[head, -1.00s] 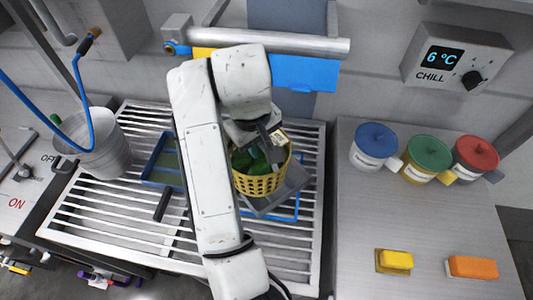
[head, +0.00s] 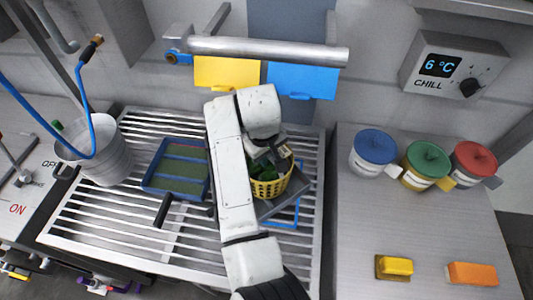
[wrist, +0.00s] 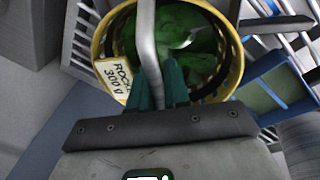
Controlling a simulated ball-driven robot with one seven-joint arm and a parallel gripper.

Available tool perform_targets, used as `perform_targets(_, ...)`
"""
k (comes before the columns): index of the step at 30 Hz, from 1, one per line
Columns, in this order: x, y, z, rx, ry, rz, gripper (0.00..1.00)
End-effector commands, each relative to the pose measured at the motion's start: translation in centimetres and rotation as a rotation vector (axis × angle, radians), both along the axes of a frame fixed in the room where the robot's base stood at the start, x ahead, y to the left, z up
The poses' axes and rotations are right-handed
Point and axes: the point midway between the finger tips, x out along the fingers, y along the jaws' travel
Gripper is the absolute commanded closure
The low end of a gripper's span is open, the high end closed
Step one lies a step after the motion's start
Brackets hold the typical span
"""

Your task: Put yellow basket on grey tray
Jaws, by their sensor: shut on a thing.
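The yellow basket (head: 270,186) holds leafy greens and has a tag. In the wrist view the basket (wrist: 237,62) fills the top middle, its tag partly reading "300 g". My gripper (wrist: 160,88) is shut on the basket's grey handle, its teal fingers on either side of the bar. In the head view my gripper (head: 268,153) is partly hidden by my arm. The grey tray (head: 297,190) lies under and to the right of the basket, tilted in the picture; the basket covers much of it. I cannot tell whether the basket touches it.
A blue-rimmed divided tray (head: 176,185) lies on the slatted rack (head: 110,215), left of my arm. A metal bucket (head: 105,155) with a blue hose stands farther left. Lidded blue, green and red tubs stand on the right counter (head: 350,250). A wall rail (head: 270,48) runs behind.

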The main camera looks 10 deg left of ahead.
Motion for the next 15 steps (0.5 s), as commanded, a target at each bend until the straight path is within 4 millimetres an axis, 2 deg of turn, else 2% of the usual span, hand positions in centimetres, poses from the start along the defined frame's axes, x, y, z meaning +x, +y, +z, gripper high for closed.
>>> perform_targets(8,0.04,-0.01,-0.17,-0.001,-0.002,0.0,1.0)
perform_targets(9,0.0,-0.02,-0.23,0.0,0.0,0.0,0.8)
perform_targets(15,0.0,-0.01,-0.21,0.0,0.0,0.0,0.6)
